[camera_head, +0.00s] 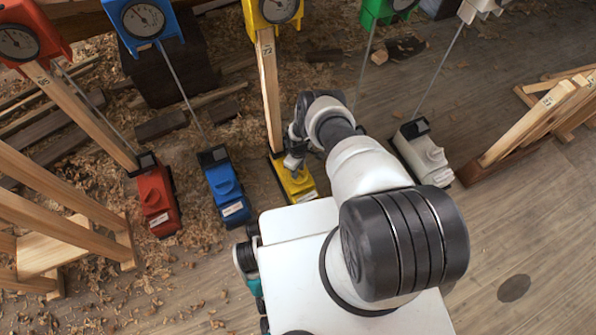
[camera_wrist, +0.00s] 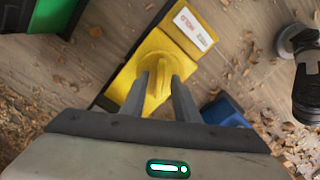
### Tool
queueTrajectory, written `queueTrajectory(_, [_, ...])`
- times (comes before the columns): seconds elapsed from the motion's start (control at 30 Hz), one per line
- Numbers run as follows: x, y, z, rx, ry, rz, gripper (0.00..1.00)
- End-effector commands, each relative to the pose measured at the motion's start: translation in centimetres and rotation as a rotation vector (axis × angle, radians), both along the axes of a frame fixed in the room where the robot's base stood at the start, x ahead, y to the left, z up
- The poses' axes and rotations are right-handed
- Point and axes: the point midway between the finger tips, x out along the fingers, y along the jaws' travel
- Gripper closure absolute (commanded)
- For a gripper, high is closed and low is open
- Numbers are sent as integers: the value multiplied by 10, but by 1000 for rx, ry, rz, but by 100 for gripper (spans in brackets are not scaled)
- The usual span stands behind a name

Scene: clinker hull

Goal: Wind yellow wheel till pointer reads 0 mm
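The yellow base unit (camera_head: 301,187) stands on the floor just beyond my body, and it fills the middle of the wrist view (camera_wrist: 180,48). On its top is the yellow wheel (camera_wrist: 158,75), with a raised grip ridge. My gripper (camera_head: 292,162) is above this unit. In the wrist view my gripper (camera_wrist: 160,78) has its fingers apart, one on each side of the ridge; I cannot tell whether they touch it. The yellow dial (camera_head: 279,8) is cut by the top edge of the head view, and its pointer reading is not legible. A numbered wooden strip (camera_head: 268,85) runs between dial and base.
A blue base unit (camera_head: 226,188) and a red one (camera_head: 157,197) stand to the left, a white one (camera_head: 424,155) to the right. Thin rods rise to their dials. Timber frames (camera_head: 60,215) flank both sides.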

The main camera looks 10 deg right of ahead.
Motion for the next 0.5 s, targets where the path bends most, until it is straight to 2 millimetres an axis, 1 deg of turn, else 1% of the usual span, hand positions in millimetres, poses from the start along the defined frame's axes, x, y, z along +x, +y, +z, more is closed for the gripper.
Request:
queueTrajectory(0.23, [0,0,-1,0,0,0,72])
queueTrajectory(0.27, [0,0,-1,0,0,0,74])
queueTrajectory(0.4, [0,0,-1,0,0,0,97])
queueTrajectory(0.43, [0,0,-1,0,0,0,100])
queueTrajectory(0.5, [0,0,-1,0,0,0,100])
